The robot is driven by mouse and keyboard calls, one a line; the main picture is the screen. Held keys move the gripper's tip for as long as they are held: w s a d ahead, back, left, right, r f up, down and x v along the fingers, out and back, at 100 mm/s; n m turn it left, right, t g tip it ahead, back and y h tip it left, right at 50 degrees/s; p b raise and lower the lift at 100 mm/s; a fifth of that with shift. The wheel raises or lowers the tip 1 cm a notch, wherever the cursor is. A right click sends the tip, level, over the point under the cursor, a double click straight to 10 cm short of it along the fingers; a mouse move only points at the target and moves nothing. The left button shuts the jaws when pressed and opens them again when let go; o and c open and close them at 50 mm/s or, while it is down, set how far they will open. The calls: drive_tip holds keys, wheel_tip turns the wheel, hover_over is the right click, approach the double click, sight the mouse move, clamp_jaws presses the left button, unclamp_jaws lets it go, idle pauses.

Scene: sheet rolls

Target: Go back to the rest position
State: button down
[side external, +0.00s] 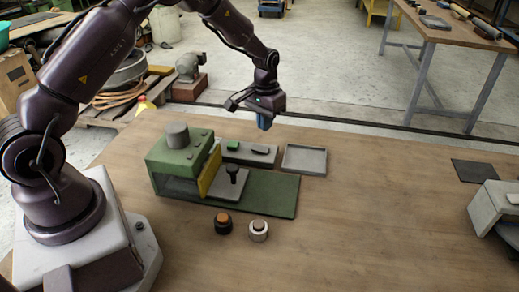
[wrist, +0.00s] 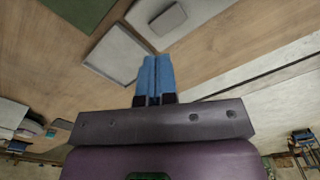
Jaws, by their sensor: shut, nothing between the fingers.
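My gripper (side external: 264,122) hangs above the table beyond the green machine, with its blue fingers pointing down. In the wrist view my gripper (wrist: 156,72) has both blue fingers pressed together with nothing between them. It is clear of the table and touches nothing that I can see. My arm arches over from the base at the left.
A green machine (side external: 178,160) with a yellow plate (side external: 210,170) stands on a green base (side external: 270,196). A grey tray (side external: 304,159) lies near my gripper. Two round buttons (side external: 223,223) (side external: 258,231) stand in front.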

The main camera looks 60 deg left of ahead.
drive_tip(key=shift+s+f, duration=0.1)
drive_tip(key=shift+s, duration=0.1)
drive_tip(key=s+d+r+m+t, duration=0.1)
drive_tip(key=s+d+r, duration=0.4)
drive_tip(key=s+r, duration=0.7)
drive_tip(key=s+d+r+m+t, duration=0.2)
drive_tip(key=s+d+r+t, duration=0.2)
drive_tip(key=s+r, duration=0.9)
drive_tip(key=shift+s+d+t, duration=0.3)
drive_tip(key=shift+s+d, duration=0.5)
drive_tip(key=shift+d, duration=0.25)
drive_tip(key=c, duration=1.8)
unclamp_jaws()
drive_tip(key=shift+c, duration=0.2)
